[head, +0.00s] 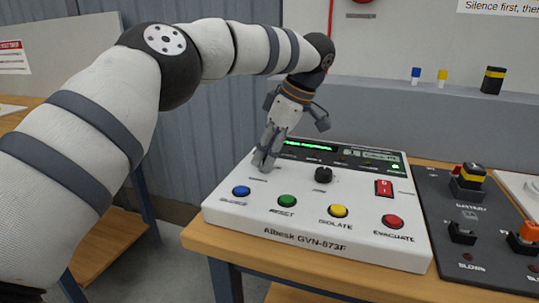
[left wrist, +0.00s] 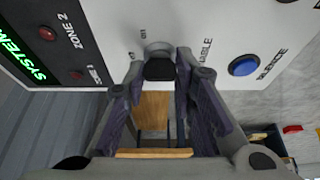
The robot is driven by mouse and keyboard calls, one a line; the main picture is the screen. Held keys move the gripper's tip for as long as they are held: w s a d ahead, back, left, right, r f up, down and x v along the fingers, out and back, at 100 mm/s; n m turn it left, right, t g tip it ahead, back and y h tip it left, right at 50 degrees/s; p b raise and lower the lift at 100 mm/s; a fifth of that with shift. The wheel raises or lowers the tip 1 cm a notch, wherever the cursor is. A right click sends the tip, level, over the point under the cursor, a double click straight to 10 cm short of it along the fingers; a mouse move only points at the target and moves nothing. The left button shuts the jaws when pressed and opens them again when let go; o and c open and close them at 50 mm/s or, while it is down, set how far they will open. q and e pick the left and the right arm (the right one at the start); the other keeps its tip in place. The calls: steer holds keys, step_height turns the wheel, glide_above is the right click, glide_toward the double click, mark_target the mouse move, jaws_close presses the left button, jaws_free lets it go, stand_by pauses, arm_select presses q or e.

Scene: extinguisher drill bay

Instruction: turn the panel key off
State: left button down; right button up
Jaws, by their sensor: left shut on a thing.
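The white panel (head: 300,236) stands on a wooden table, with a green-lit display along its back edge. My left gripper (head: 265,162) reaches down to the panel's back left part. In the left wrist view its fingers are closed on the two sides of the black key (left wrist: 160,69), which sits in front of a round silver collar (left wrist: 157,47). Small lettering stands beside the collar; which mark the key points to cannot be told. In the head view the gripper hides the key. My right gripper is not in view.
Blue (head: 241,191), green (head: 287,201), yellow (head: 338,211) and red (head: 392,221) buttons line the panel's front. A black knob (head: 323,175) and red rocker switch (head: 384,188) sit right of the gripper. A dark switch board (head: 455,270) stands at the right.

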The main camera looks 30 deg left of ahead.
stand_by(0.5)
arm_select(q)
steer(key=c, duration=1.3)
jaws_free()
steer(key=shift+r, duration=0.1)
steer(key=v, duration=0.6)
steer(key=shift+d+r, duration=0.3)
steer(key=shift+r, duration=0.3)
